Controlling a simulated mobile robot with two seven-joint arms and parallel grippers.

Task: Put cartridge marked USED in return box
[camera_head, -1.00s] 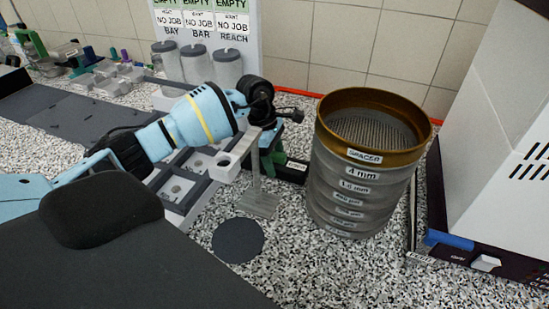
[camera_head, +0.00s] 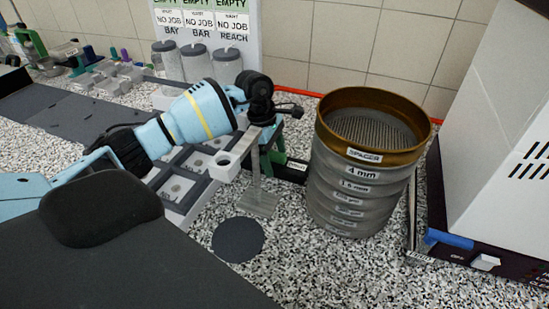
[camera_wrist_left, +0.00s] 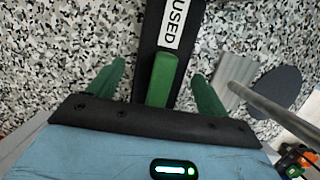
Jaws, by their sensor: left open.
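A black cartridge (camera_wrist_left: 150,30) with a white label reading USED (camera_wrist_left: 176,22) lies on the speckled counter in the left wrist view. A green grip (camera_wrist_left: 161,80) stands at its near end. My left gripper (camera_wrist_left: 158,90) is open, with one green finger on each side of that grip, apart from it. In the head view my left gripper (camera_head: 281,143) points down behind a metal stand, left of the sieve stack. The cartridge (camera_head: 293,172) shows there only partly, with its label too small to read. I cannot identify a return box. My right gripper is not in view.
A grey metal stand (camera_head: 257,200) stands close in front of the left gripper. A sieve stack (camera_head: 360,195) with a brass top ring is just right. A dark round disc (camera_head: 238,240) lies on the counter. A white machine (camera_head: 500,150) fills the right side.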

